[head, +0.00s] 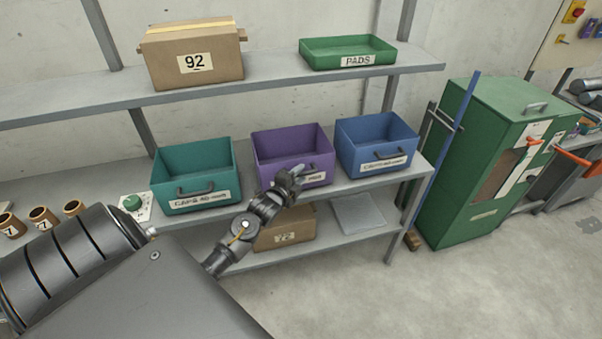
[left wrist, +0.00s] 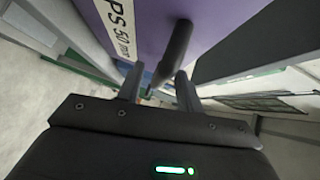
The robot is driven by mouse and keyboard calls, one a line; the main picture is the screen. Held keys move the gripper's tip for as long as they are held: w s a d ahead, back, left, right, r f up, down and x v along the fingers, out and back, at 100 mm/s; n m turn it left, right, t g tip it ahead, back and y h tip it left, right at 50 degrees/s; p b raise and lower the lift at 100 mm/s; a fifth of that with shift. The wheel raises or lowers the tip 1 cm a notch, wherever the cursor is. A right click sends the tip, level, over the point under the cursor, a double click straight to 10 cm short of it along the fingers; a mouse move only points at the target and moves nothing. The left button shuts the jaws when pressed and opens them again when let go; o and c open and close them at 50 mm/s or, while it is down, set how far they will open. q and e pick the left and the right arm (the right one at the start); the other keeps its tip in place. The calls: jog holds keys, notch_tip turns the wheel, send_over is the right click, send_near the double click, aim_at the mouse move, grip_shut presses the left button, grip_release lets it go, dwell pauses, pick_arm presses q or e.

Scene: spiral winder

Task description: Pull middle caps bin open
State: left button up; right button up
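The middle caps bin (head: 275,145) is purple and stands on the middle shelf between a teal bin and a blue bin. Its front handle and label are partly hidden by my left gripper (head: 294,178) in the head view. In the left wrist view, the purple front (left wrist: 155,20) reads "PS 50 mm". The dark handle (left wrist: 177,45) reaches down between the fingertips of my left gripper (left wrist: 160,75). The fingers stand apart, with a gap visible beside the handle. Contact with the handle cannot be told. My right gripper is not in view.
The teal bin (head: 194,160) and blue bin (head: 376,140) flank the purple one closely. A cardboard box (head: 285,236) and a flat grey item (head: 357,214) lie on the shelf below. A green cabinet (head: 480,150) stands right. The floor in front is clear.

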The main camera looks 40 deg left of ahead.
pick_arm(q)
jog(key=shift+w, duration=0.5)
grip_shut()
